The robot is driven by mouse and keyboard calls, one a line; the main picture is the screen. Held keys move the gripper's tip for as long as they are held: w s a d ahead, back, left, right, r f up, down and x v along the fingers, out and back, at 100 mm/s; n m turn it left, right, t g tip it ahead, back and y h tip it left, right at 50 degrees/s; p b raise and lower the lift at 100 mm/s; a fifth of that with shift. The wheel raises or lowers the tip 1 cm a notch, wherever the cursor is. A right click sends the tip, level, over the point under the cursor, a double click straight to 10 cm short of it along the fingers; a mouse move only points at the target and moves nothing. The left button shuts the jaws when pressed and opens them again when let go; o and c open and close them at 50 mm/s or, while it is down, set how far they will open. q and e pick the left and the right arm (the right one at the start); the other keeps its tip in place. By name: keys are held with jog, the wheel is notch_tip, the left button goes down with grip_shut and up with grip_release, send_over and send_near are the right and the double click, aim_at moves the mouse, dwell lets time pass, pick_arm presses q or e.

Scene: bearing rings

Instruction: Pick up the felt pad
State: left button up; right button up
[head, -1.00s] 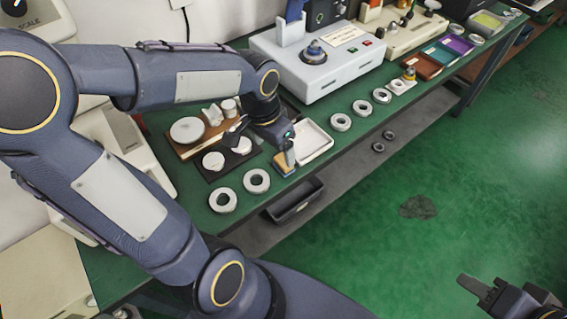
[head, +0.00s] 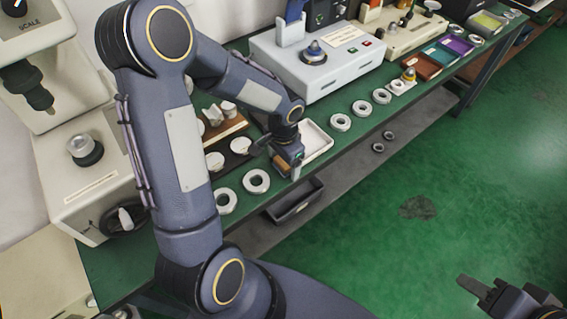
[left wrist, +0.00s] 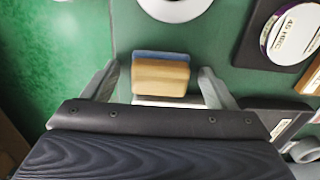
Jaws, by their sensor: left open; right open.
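The felt pad (left wrist: 161,76) is a small block with a tan layer and a blue layer. In the left wrist view it lies on the green bench top between the two fingers of my left gripper (left wrist: 160,84). The fingers are open, with a gap on each side of the pad. In the head view my left gripper (head: 293,172) points down at the bench's front edge and mostly hides the pad. My right gripper (head: 482,290) is open and empty at the lower right, over the floor, far from the pad.
Two metal rings (head: 256,181) lie just left of my left gripper. A white tray (head: 317,143) is close behind it, and a dark board with labelled discs (head: 236,160) is to its left. A dark bin (head: 296,203) sits below the bench edge. More rings (head: 341,122) lie to the right.

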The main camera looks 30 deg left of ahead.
pick_arm(q)
jog(key=c, duration=1.1)
jog(key=shift+c, duration=0.2)
jog(key=shift+r, duration=0.5)
notch_tip(320, 180, up, 2)
jog(key=shift+r, duration=0.25)
jog(key=s+d+r, duration=0.7)
jog(key=s+r, duration=0.2)
jog(key=s, duration=0.3)
jog(key=shift+d+r+b, duration=0.15)
jog(key=shift+r+b, duration=0.05)
jog(key=shift+b, duration=0.1)
